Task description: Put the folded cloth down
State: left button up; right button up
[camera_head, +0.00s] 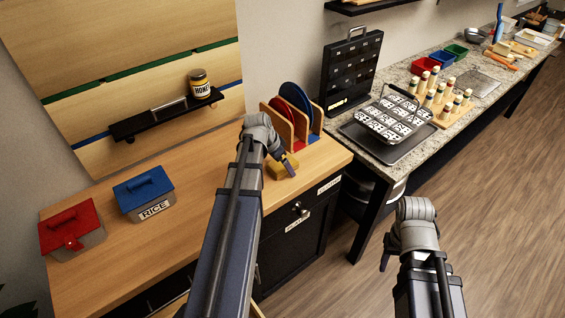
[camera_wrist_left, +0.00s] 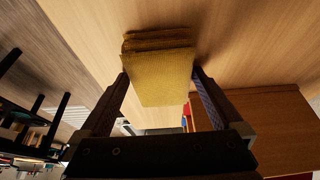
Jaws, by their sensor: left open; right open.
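The folded cloth (camera_head: 281,169) is a small yellow stack of layers on the wooden counter, near its right end. It also shows in the left wrist view (camera_wrist_left: 158,75), lying against the wood between my fingers. My left gripper (camera_head: 288,164) is over the cloth, pointing down. Its jaws are open, with one finger on each side of the cloth; whether either finger touches it I cannot tell. My right gripper (camera_head: 386,260) is open and empty, out over the floor in front of the stone counter and apart from the cloth.
A rack with red and blue plates (camera_head: 296,105) stands just behind the cloth. A blue rice box (camera_head: 143,190) and a red box (camera_head: 70,230) stand at the left. A shelf holds a honey jar (camera_head: 200,83). The wooden counter between is clear.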

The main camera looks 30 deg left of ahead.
pick_arm(q)
jog(key=p+v, duration=1)
jog(key=v, duration=0.2)
jog(key=shift+p, duration=0.3)
jog(key=s+d+g+y, duration=0.1)
jog(key=s+d, duration=0.3)
jog(key=d, duration=0.6)
jog(key=s+d+f+g+y, duration=0.1)
jog(key=s+d, duration=0.3)
jog(key=d, duration=0.7)
jog(key=s+d+g+y, duration=0.1)
jog(key=s+d, duration=0.3)
jog(key=d, duration=0.7)
jog(key=shift+d+f+n+g, duration=0.15)
jog(key=shift+f+n+g, duration=0.2)
jog(key=shift+g, duration=0.45)
